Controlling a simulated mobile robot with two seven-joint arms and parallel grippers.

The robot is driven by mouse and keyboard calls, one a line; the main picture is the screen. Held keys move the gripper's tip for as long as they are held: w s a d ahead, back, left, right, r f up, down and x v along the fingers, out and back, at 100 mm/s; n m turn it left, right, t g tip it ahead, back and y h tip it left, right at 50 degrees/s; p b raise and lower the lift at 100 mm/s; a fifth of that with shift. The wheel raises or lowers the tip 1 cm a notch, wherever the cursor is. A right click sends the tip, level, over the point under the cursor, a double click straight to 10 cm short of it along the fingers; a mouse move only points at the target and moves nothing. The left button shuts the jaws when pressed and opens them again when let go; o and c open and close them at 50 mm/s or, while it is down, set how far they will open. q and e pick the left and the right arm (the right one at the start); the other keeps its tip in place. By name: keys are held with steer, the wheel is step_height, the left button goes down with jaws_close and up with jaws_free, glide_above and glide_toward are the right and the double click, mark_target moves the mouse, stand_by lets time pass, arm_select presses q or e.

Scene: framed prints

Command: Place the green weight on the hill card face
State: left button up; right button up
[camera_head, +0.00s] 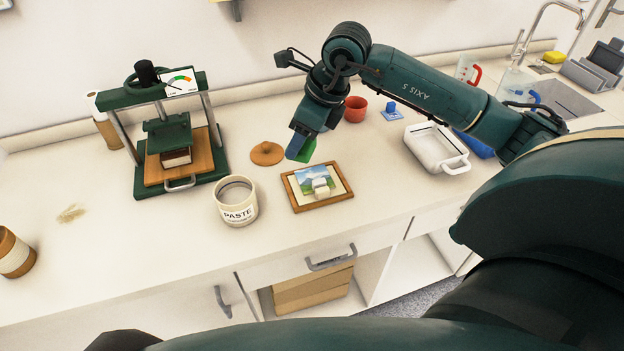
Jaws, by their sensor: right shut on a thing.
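My right gripper (299,146) reaches down from the upper right and is shut on the green weight (307,151). The weight is held above the counter, just behind the framed hill card (297,187), and is partly hidden by the gripper. The card lies flat in a brown wooden frame and shows green hills and a blue sky. A small cream block-like shape (321,189) shows on the card's front right part; I cannot tell whether it is a solid object. My left gripper is not in view.
A paste tub (237,203) stands left of the frame, with a round brown lid (267,153) behind it. A green press (168,150) stands further left. A red cup (355,109), a small blue weight (391,108) and a white tray (437,150) are to the right.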

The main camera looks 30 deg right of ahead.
steer(key=w+d+m+t+h+b, duration=0.1)
steer(key=w+d+m+h, duration=0.15)
steer(key=m, duration=0.55)
steer(key=m+h, duration=0.2)
steer(key=m, duration=0.1)
glide_above(310, 170)
steer(key=s, duration=0.2)
steer(key=shift+y, duration=0.25)
step_height(310, 170, down, 6)
steer(key=shift+w+a+f, duration=0.1)
steer(key=shift+w, duration=0.05)
steer(key=shift+f, duration=0.55)
step_height(310, 170, down, 3)
steer(key=shift+f, duration=0.1)
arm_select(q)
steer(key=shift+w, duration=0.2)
arm_select(e)
steer(key=shift+f, duration=0.15)
steer(key=o, duration=1.3)
steer(key=shift+c, duration=0.2)
